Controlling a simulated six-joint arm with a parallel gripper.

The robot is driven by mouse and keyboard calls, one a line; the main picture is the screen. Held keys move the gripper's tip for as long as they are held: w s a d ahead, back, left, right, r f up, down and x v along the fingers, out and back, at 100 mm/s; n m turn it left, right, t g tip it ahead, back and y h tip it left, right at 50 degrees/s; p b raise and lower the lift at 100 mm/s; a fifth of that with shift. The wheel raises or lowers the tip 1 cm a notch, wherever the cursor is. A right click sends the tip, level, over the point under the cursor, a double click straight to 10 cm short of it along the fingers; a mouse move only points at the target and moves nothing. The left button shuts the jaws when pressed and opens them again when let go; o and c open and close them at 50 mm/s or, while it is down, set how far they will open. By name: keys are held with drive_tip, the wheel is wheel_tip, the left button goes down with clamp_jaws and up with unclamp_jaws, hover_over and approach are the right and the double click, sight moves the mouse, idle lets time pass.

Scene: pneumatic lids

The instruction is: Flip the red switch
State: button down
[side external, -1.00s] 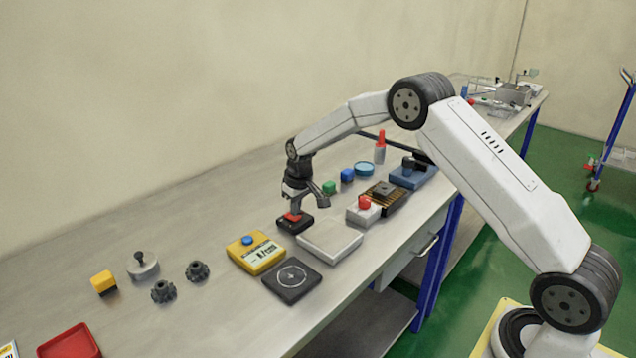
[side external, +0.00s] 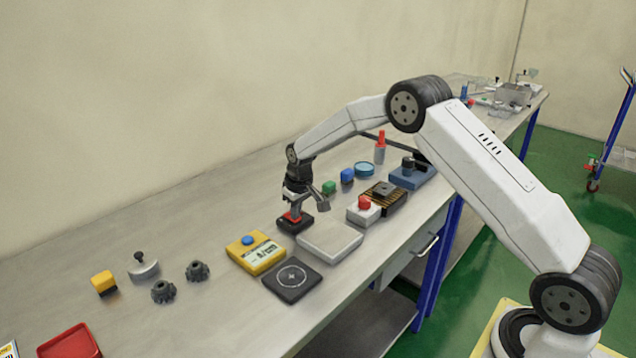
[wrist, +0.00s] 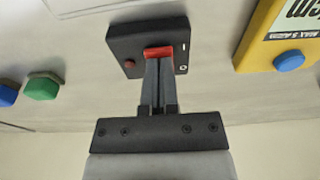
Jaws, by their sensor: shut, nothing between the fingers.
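The red switch (wrist: 159,52) is a red rocker on a small black box, which lies flat on the workbench. In the wrist view the black box (wrist: 124,44) shows a small dark red dot on one side and white marks on the other. My gripper (wrist: 158,62) is shut and empty, with its fingertips at the edge of the red rocker. I cannot tell whether they touch it. In the side external view my gripper (side external: 294,212) points down over the black box (side external: 297,226) and hides part of the rocker.
A white tray (side external: 330,240) lies close beside the switch box. A yellow device (side external: 262,258) with a blue button and a black pad (side external: 292,281) are nearby. A grey box with a red button (side external: 362,213) and green and blue blocks (side external: 347,175) stand beyond.

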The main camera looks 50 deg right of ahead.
drive_tip(key=shift+r, duration=3.5)
drive_tip(key=shift+s+a, duration=0.1)
drive_tip(key=s+a, duration=0.3)
drive_tip(key=s, duration=1.2)
drive_tip(key=s+a, duration=0.4)
drive_tip(key=s, duration=1.1)
drive_tip(key=shift+a+r+t, duration=0.2)
drive_tip(key=shift+r+t, duration=0.05)
drive_tip(key=shift+t, duration=0.15)
